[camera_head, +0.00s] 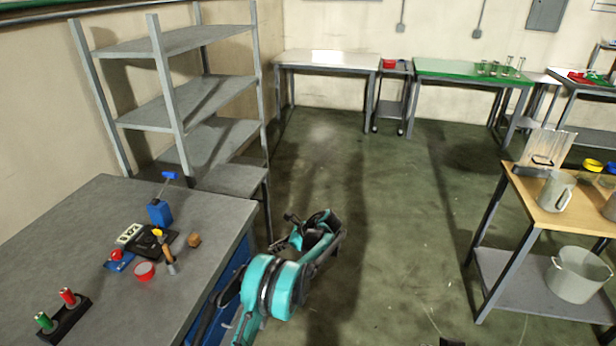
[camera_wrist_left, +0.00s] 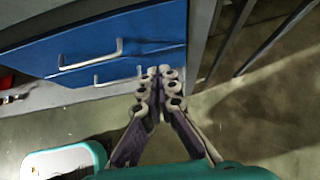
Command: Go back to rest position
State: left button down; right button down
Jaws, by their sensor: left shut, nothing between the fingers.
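My left arm comes in at the bottom middle of the head view, and my left gripper (camera_head: 297,222) is beyond it, over the floor to the right of the grey workbench (camera_head: 75,215). In the left wrist view, the left gripper (camera_wrist_left: 160,75) has its fingertips together with nothing between them. Blue drawers (camera_wrist_left: 120,45) with metal handles are in front of it there; I cannot tell whether the fingertips touch them.
The middle floor (camera_head: 400,220) is clear.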

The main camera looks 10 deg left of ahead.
pick_arm(q)
jog(key=s+d+r+n+t+h, duration=0.1)
jog(key=s+r+n+t+h, duration=0.2)
jog(key=s+r, duration=0.55)
jog(key=s+d+r+n+h, duration=0.15)
jog(key=s+r+n, duration=0.4)
jog(key=r, duration=0.55)
jog(key=s+d+n+t+h, duration=0.1)
jog(key=s+n, duration=0.2)
jog(key=s, duration=0.5)
jog(key=s+d+n+t+h, duration=0.1)
jog(key=s+n, duration=0.3)
jog(key=s, duration=0.4)
jog(key=s+d+f+n+t+h, duration=0.1)
jog(key=s+d+n+h, duration=0.2)
jog(key=s, duration=0.5)
jog(key=shift+t, duration=0.3)
